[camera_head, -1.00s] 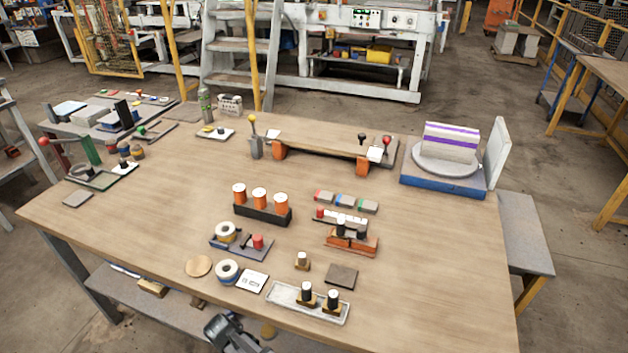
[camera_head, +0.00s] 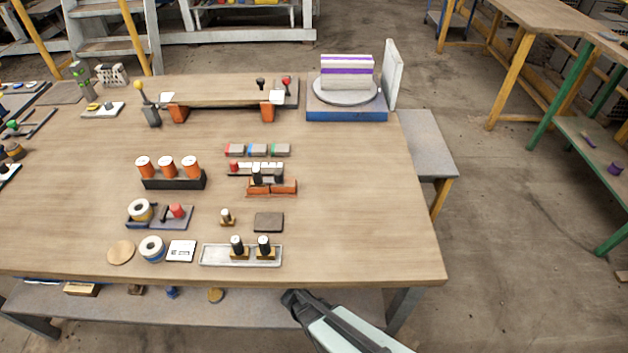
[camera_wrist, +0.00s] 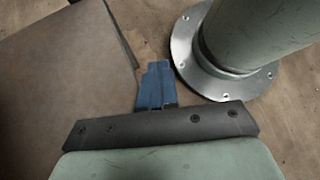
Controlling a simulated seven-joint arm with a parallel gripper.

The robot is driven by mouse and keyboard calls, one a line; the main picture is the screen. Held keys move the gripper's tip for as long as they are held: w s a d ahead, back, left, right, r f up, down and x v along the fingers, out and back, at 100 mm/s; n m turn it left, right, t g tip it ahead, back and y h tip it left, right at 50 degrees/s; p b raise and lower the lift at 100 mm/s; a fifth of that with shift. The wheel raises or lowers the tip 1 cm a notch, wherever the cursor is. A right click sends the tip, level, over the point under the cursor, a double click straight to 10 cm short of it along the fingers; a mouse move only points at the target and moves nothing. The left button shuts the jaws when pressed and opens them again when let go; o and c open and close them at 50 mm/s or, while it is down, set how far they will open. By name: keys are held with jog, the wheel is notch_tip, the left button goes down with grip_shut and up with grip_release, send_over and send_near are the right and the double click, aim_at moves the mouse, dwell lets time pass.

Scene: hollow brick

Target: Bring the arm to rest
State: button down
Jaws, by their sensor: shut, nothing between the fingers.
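My gripper (camera_wrist: 156,85) shows in the wrist view as two blue fingers close together beyond a dark mounting bar. They are shut and empty. A round metal flange with a pale green column of my own body stands close to their right. A pale green arm link of mine with a dark end (camera_head: 292,298) shows at the bottom of the head view, in front of the workbench's near edge. I cannot tell whether the gripper itself shows there. No bench object is in contact with the visible arm.
The wooden workbench (camera_head: 360,200) has a clear right part. A pale tray (camera_head: 215,256) with two black-topped pieces lies near its front edge. A black rack (camera_head: 172,183) holds orange cylinders. A blue-based turntable fixture (camera_head: 345,112) stands back right. A brown surface (camera_wrist: 60,85) fills the wrist view's left.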

jog(key=s+d+r+m+g+y, duration=0.1)
jog(key=s+d+m+g+y, duration=0.1)
jog(key=s+d+m+y, duration=0.6)
jog(key=s+d+m, duration=0.1)
jog(key=s+m, duration=0.1)
jog(key=m, duration=0.5)
jog(key=shift+d+r+g+y, duration=0.3)
jog(key=shift+d+g+y, duration=0.1)
